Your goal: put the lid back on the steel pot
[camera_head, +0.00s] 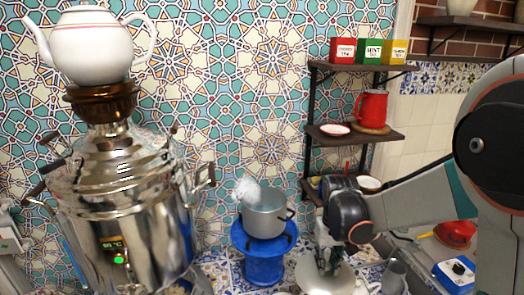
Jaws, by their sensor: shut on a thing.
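The steel pot (265,219) stands upright on a blue round stand (262,258), right of the samovar. White steam rises from the pot at its left rim, and its top looks uncovered. A round steel lid (343,282) is low in the picture, to the right of the blue stand. My gripper (327,262) points down over the lid and is shut on it, at its middle. The grip on the lid is small in the picture, and the lid's lower edge is cut off. I cannot tell whether the lid touches the counter.
A large steel samovar (120,215) with a white teapot (95,45) on top fills the left. Shelves (352,136) with tea boxes and a red jug (371,107) stand behind my arm. A grey cup (394,277) is right of the lid. A red item (455,233) lies farther right.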

